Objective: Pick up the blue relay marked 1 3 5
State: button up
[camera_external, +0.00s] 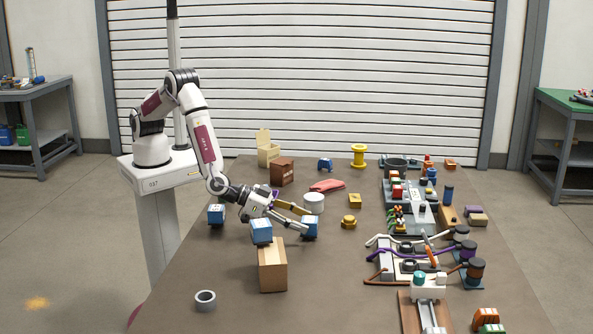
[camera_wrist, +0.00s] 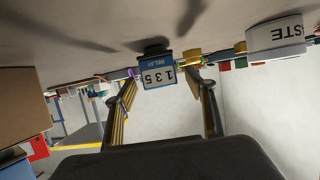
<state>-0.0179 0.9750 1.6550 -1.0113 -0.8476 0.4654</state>
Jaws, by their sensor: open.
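The blue relay marked 1 3 5 (camera_wrist: 158,74) has a white label and appears upside down in the wrist view, ahead of and between my fingertips. In the external view, a blue relay (camera_external: 310,228) stands on the table at the end of my gripper (camera_external: 300,221); its marking is too small to read there. My gripper, also in the wrist view (camera_wrist: 164,84), is open and low over the table, with its fingers pointing at the relay. I cannot tell whether the fingers reach around it.
A white cylinder (camera_external: 314,204) stands just behind the fingers. Another blue relay (camera_external: 216,214) is at left, and a grey ring (camera_external: 205,300) lies at front left.

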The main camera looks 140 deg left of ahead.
aim_at(310, 223)
jog(key=shift+x, duration=1.5)
jog(key=shift+c, duration=0.4)
jog(key=c, duration=1.2)
